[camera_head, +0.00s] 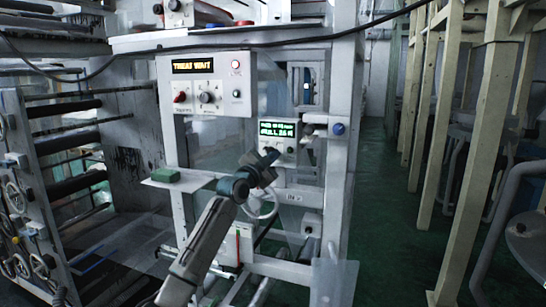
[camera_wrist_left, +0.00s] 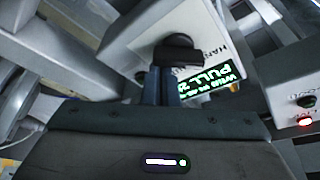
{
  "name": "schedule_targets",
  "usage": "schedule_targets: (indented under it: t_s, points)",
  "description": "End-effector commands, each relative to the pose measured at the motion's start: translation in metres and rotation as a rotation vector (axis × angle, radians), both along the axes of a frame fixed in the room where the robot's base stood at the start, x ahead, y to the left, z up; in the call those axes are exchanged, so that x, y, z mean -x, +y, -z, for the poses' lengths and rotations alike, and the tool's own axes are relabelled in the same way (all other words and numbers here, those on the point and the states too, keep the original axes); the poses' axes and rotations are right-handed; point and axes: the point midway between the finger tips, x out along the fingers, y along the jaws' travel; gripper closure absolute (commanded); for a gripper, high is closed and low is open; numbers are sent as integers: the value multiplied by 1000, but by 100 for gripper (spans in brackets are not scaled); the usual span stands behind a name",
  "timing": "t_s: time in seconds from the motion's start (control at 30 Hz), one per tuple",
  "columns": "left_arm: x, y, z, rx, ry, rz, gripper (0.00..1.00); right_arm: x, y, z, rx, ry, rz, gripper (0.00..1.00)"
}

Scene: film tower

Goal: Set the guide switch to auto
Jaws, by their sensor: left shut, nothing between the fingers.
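The guide box (camera_head: 289,148) is a small pale box on the frame, with a green-lit display (camera_head: 277,129). In the left wrist view the box (camera_wrist_left: 125,42) appears upside down, with part of a "HAND" label and a display (camera_wrist_left: 212,80) reading "PULL 2". A black switch knob (camera_wrist_left: 178,50) sticks out beside the label. My left gripper (camera_head: 272,156) is at the box's lower left and covers the switch in the head view. In the left wrist view its fingers (camera_wrist_left: 163,85) are together at the knob; contact cannot be told. My right gripper is not seen.
A larger panel (camera_head: 221,100) above left has an orange "TREAT WAIT" display, a red knob and a dial. A shelf (camera_head: 185,181) below carries a green block (camera_head: 166,175).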

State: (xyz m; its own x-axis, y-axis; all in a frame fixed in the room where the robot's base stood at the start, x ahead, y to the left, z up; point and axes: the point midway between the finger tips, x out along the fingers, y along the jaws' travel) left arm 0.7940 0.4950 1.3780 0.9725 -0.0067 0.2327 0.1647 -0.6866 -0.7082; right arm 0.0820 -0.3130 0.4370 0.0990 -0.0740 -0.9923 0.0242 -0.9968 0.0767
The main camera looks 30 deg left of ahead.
Motion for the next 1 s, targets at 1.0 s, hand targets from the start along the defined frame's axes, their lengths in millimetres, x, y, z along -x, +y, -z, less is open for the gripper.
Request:
schedule_targets:
  t_s: [1.0]
  points:
    - [0,1,6,-202,48,0,100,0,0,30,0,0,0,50]
